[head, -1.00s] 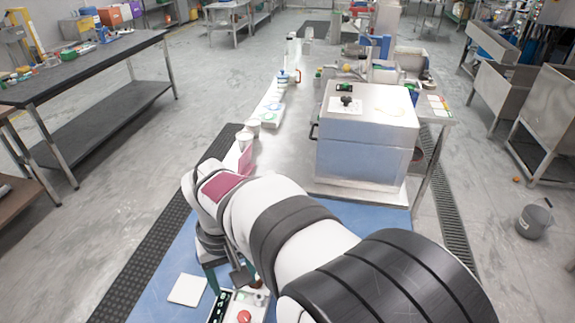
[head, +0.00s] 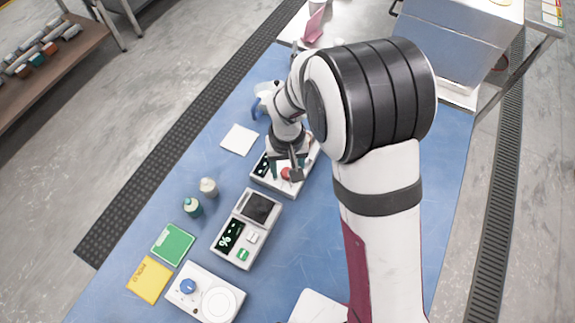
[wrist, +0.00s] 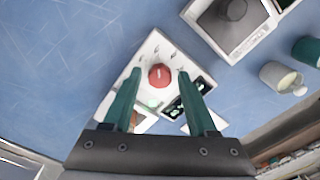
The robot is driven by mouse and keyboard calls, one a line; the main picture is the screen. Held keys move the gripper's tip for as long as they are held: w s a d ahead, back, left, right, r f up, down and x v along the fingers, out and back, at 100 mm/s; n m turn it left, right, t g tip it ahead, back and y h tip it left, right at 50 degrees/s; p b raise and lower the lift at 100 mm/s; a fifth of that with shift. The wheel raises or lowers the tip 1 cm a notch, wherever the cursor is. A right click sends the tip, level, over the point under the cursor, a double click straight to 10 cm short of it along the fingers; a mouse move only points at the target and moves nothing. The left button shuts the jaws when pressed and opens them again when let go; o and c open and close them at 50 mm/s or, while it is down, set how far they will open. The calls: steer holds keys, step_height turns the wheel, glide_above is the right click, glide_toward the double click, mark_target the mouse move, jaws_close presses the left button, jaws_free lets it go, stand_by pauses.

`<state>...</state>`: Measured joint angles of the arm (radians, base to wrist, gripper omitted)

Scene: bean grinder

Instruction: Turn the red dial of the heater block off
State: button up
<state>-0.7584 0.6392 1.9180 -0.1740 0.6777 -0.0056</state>
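The heater block (head: 258,177) is a white box with a dark display, lying on the blue table top below my gripper in the head view. It also shows in the wrist view (wrist: 136,82). Its red dial (head: 286,174) is round; in the wrist view the dial (wrist: 159,76) has a pale line pointing roughly up the picture. My gripper (wrist: 159,72) has two green fingers, open, one on each side of the dial in that view. A gap shows between each fingertip and the dial. I cannot tell whether the fingertips are level with it or above it.
A device with a % display (head: 231,236) stands near the block. A device with a blue dial (head: 187,287) lies farther toward the front. A white card (head: 239,139) lies flat.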

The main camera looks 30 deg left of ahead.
jaws_close()
steer(key=n, duration=0.4)
steer(key=shift+n, duration=0.3)
steer(key=n, duration=0.4)
steer(key=shift+n, duration=0.3)
stand_by(0.4)
steer(key=shift+o, duration=1.2)
jaws_free()
